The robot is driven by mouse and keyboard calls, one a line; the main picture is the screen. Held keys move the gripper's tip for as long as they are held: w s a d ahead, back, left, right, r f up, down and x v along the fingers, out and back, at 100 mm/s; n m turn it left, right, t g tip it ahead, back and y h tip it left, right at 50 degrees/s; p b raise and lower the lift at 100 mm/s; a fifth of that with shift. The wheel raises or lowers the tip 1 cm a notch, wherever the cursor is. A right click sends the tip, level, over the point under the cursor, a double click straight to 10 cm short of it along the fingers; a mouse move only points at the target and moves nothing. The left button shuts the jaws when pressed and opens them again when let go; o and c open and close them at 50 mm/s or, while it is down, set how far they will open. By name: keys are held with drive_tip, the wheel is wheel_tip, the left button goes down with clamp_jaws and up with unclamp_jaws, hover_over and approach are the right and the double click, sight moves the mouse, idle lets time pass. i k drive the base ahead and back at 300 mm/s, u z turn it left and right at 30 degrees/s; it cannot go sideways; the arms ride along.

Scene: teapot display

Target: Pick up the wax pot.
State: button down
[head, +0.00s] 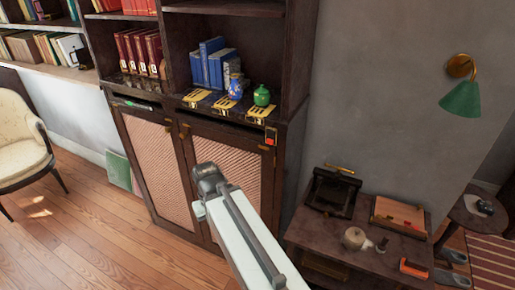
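A small beige round pot (354,239) stands on the low dark side table (318,234) at the lower right. It may be the wax pot, but I cannot tell for sure. A green jar (262,96) and a blue patterned vase (235,88) stand on the cabinet's ledge. My white arm rises from the bottom middle to a dark joint in front of the cabinet doors, left of the side table. No gripper fingers show.
A typewriter-like black object (333,191), a wooden box (397,215) and an orange-and-black item (413,268) share the side table with the pot. The tall cabinet (293,120) stands behind my arm. A cream chair (22,145) is at left. The wooden floor (95,230) at left is clear.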

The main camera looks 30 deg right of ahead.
sight(349, 246)
drive_tip(key=z, duration=1.4)
drive_tip(key=k, duration=1.3)
drive_tip(key=u, duration=1.15)
drive_tip(key=i, duration=1.45)
drive_tip(key=u, duration=0.15)
